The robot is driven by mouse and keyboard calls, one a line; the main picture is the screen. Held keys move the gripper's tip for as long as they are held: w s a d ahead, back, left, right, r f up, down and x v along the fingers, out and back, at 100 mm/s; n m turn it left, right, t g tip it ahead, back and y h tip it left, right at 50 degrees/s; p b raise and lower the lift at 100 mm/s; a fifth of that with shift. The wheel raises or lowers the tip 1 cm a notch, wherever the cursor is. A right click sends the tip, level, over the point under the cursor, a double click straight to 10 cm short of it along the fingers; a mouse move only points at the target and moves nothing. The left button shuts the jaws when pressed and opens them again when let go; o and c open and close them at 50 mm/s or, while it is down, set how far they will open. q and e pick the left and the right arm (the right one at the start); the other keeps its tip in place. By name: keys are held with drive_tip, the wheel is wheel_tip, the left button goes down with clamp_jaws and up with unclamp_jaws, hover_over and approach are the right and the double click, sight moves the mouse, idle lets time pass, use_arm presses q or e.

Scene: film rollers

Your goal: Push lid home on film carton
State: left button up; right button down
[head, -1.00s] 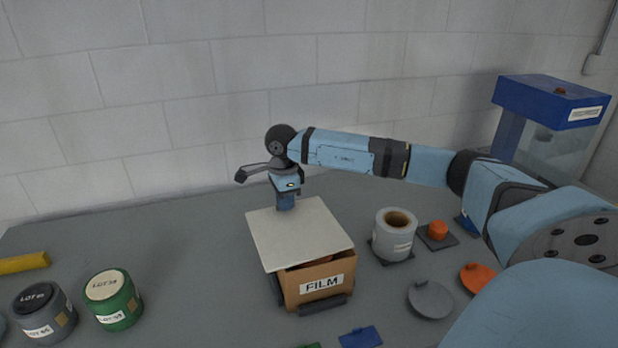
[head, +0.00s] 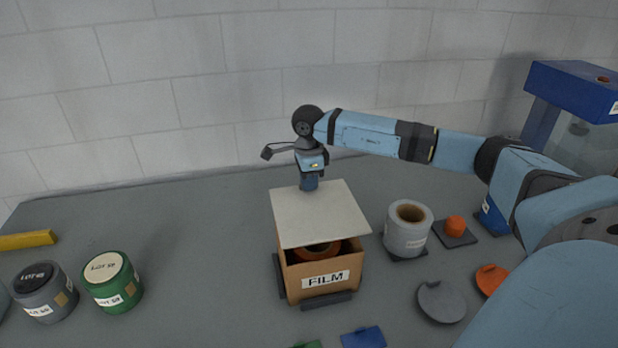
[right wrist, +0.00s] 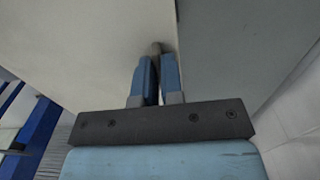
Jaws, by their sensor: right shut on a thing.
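The film carton (head: 317,287) is a brown box labelled FILM, standing on the table in the middle of the head view. Its pale, flat lid (head: 318,213) lies over the rear part of its top. The front part of the carton is open, and an orange and dark roller (head: 318,251) shows inside. My right gripper (head: 310,184) points down at the lid's rear edge. In the right wrist view its blue fingers (right wrist: 157,75) are closed around a small grey-brown piece at the lid's edge. My left gripper is in neither view.
A grey roll (head: 408,234) stands right of the carton, with an orange knob (head: 455,226) on a dark plate beyond it. A grey disc (head: 441,302) lies in front. Green (head: 112,283) and dark grey (head: 45,293) canisters stand left.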

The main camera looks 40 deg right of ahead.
wheel_tip(320, 180, down, 5)
drive_tip(key=b, duration=0.2)
drive_tip(key=shift+f+b, duration=0.15)
drive_tip(key=shift+b, duration=0.25)
drive_tip(key=shift+f, duration=0.3)
idle(0.9)
drive_tip(key=shift+f+b, duration=0.45)
drive_tip(key=shift+b, duration=0.05)
idle(0.4)
